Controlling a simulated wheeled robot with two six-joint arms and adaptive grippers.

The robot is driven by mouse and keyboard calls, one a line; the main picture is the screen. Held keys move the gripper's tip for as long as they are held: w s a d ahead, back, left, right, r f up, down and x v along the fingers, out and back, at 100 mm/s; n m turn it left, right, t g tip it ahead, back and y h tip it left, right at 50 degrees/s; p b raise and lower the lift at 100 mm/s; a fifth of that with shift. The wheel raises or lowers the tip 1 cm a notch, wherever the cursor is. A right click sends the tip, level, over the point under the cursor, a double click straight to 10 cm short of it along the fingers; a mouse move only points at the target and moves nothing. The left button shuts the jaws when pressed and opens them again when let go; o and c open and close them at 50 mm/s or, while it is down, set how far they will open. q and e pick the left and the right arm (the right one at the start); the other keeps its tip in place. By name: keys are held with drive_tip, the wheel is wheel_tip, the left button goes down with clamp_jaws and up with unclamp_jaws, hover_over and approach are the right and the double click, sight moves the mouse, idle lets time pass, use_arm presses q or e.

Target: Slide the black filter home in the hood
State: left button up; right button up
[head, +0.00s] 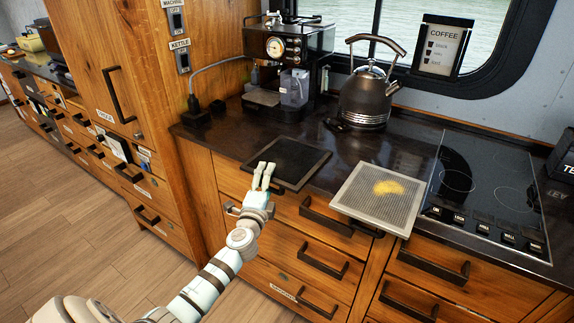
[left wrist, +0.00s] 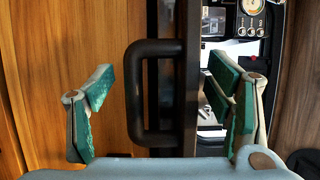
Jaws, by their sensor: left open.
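The black filter (head: 290,158) lies flat on the dark counter, left of centre in the head view, with its near side at the counter's front edge. My left gripper (head: 264,175) is in front of that near side, and its fingertips overlap the filter in the picture. I cannot tell whether they touch. In the left wrist view the left gripper (left wrist: 160,92) is open and empty, fingers wide apart. The hood is not in view. My right gripper is not in view.
A grey mesh filter (head: 372,208) with a yellow stain juts over the counter edge. Behind stand a coffee machine (head: 290,45) and a kettle (head: 367,95). A cooktop (head: 480,190) is at right. A tall wooden cabinet (head: 130,70) rises at left. Drawer handles (head: 322,264) protrude below.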

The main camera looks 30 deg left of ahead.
use_arm(q)
drive_tip(key=shift+w+a, duration=0.1)
drive_tip(key=shift+w, duration=0.2)
drive_tip(key=shift+s, duration=0.1)
drive_tip(key=c, duration=1.4)
drive_tip(key=shift+r, duration=0.1)
